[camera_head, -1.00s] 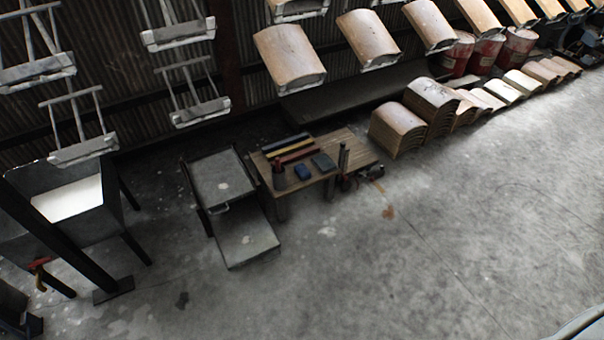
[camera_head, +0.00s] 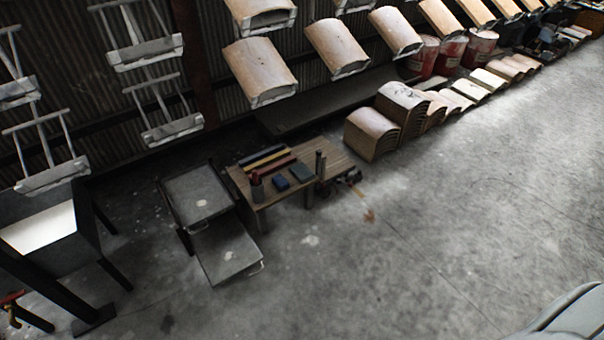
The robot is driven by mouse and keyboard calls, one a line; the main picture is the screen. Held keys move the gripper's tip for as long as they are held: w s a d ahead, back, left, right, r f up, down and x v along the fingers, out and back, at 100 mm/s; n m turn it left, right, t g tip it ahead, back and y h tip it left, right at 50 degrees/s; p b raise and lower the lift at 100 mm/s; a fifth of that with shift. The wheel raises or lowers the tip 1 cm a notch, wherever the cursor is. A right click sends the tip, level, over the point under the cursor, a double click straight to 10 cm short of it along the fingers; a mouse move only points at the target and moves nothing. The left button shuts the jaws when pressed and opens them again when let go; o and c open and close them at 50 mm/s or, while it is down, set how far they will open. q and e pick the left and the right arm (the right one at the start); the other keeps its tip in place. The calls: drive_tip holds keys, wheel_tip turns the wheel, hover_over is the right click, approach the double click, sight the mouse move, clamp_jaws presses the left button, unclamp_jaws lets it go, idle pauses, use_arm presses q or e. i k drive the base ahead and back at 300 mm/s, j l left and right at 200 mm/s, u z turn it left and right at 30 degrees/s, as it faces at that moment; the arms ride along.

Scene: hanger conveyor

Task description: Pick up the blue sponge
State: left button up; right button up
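A small blue block (camera_head: 281,184), which looks like the blue sponge, lies on a low wooden table (camera_head: 335,157) left of the middle of the view. A darker blue-grey block (camera_head: 302,172) lies just right of it. A dark reddish cup-like thing (camera_head: 257,186) stands to its left at the table's edge. Several coloured bars (camera_head: 266,157) lie along the table's back. Neither of my grippers is in view, and nothing touches the blue block.
A grey two-level cart (camera_head: 229,250) stands left of the table. A metal bin (camera_head: 45,231) on legs stands at the far left. Stacked curved wooden pieces (camera_head: 371,134) and red barrels (camera_head: 451,56) line the wall. The concrete floor (camera_head: 420,230) in front is open.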

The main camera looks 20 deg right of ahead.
sight(279, 181)
drive_tip(key=i+l+u, duration=0.15)
drive_tip(key=i+l, duration=0.35)
drive_tip(key=i+l+u, duration=0.1)
drive_tip(key=i+l, duration=0.5)
drive_tip(key=i+l+u, duration=0.15)
drive_tip(key=i+l, duration=0.4)
drive_tip(key=i+l+u, duration=0.1)
drive_tip(key=i+l, duration=0.35)
drive_tip(key=l, duration=0.3)
